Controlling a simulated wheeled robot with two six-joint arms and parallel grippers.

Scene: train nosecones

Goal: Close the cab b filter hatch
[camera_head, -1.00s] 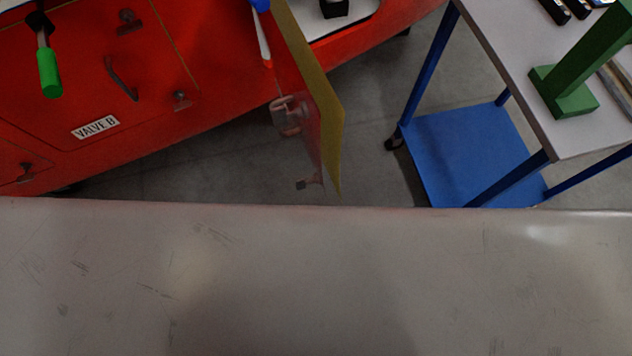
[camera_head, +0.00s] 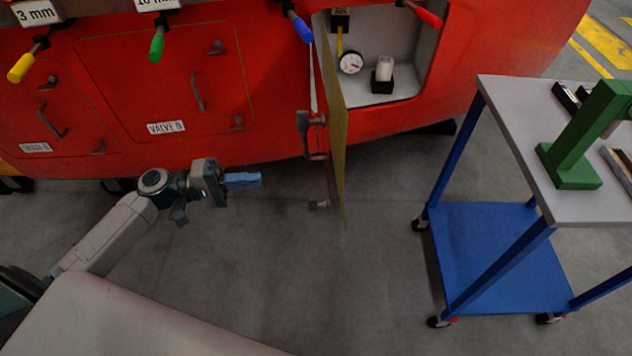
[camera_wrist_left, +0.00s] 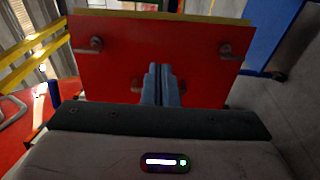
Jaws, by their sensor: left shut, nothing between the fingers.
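The open hatch door (camera_head: 338,150) stands out from the red nosecone, seen nearly edge-on in the head view, with its yellowish inner side to the right and its handle and latches on the left. In the left wrist view the red outer face of the hatch door (camera_wrist_left: 150,50) fills the middle, with a latch on each side. The compartment (camera_head: 385,60) behind it holds a gauge and a white filter. My left gripper (camera_head: 258,180) is shut and empty, to the left of the door, pointing at its outer face; the blue fingers also show in the wrist view (camera_wrist_left: 162,85). My right gripper is out of view.
A cart (camera_head: 500,130) with a blue lower shelf and a green block stand (camera_head: 575,150) stands at the right. A closed VALVE B hatch (camera_head: 165,85) is on the nosecone at the left. Coloured-handled tools hang above. Grey floor is clear between the door and cart.

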